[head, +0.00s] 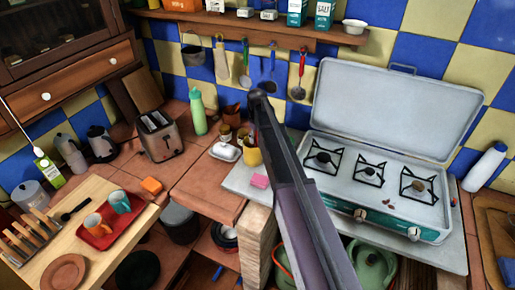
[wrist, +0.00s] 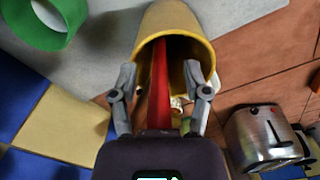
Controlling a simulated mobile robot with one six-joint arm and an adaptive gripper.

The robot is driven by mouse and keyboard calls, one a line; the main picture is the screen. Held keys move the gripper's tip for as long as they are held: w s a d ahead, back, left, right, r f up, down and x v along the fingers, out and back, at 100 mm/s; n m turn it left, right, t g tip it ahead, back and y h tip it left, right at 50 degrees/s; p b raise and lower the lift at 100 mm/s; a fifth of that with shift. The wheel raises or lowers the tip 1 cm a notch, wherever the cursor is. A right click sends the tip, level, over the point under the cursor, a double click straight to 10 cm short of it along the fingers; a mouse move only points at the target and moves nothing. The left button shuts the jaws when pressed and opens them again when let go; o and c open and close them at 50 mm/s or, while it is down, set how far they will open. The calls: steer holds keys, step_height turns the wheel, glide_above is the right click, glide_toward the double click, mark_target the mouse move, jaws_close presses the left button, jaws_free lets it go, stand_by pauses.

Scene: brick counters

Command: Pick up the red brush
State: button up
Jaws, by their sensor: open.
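The red brush (wrist: 160,88) shows in the wrist view as a long red shape reaching out of a yellow cup (wrist: 177,18). Its far end is hidden inside the cup. My gripper (wrist: 160,72) is open, with one finger on each side of the red brush and the fingertips close to the cup's rim. I see a gap between each finger and the brush. In the head view the yellow cup (head: 252,157) stands on the counter just left of my arm. My arm hides the gripper and the brush there.
Jars (head: 226,132) and a white dish (head: 225,151) stand left of the cup, with a toaster (head: 160,135) farther left. A pink sponge (head: 259,180) lies in front. The stove (head: 375,180) is to the right. Utensils, including a red ladle (head: 299,80), hang on the wall behind.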

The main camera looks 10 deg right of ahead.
stand_by(0.4)
jaws_close()
steer(key=shift+r, duration=0.2)
step_height(320, 180, up, 18)
steer(key=p, duration=1.8)
steer(key=shift+f, duration=0.2)
